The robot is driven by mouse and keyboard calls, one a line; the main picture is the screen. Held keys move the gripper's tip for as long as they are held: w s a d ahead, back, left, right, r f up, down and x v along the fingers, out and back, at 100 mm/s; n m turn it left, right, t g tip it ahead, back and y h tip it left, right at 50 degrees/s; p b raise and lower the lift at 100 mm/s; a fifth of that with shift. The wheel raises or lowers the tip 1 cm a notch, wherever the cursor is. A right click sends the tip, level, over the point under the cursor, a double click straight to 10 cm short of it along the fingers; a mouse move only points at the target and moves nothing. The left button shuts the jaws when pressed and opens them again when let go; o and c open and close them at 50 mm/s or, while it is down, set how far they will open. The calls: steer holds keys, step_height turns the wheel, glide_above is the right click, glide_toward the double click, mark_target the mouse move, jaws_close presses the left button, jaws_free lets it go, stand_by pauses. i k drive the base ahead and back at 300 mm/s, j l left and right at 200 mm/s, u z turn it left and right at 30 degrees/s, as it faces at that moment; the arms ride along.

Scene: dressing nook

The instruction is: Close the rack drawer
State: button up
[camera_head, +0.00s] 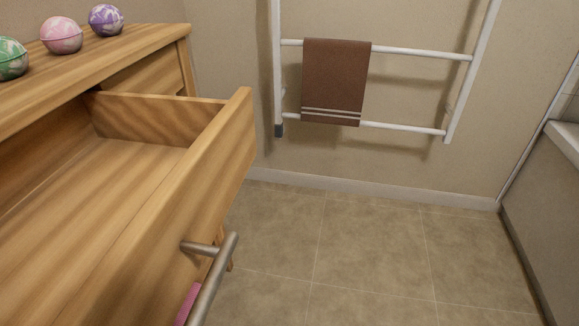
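The rack drawer (203,165) is pulled well out of the wooden rack (150,42) on the left side of the view. Its inside is bare where I can see it. A metal bar handle (212,275) sticks out from its front face, low in the picture. The near end of the drawer is cut off by the frame. My gripper is not in view.
Green, pink and purple marbled balls (62,35) sit on the rack's top. A white towel rail (415,50) with a brown towel (334,80) stands at the back wall. A pink thing (187,304) shows partly behind the handle. The tiled floor (370,245) is clear.

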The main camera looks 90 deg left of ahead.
mark_target(113, 204)
steer(key=k+l+u, duration=0.1)
steer(key=u, duration=3.45)
steer(key=k, duration=0.05)
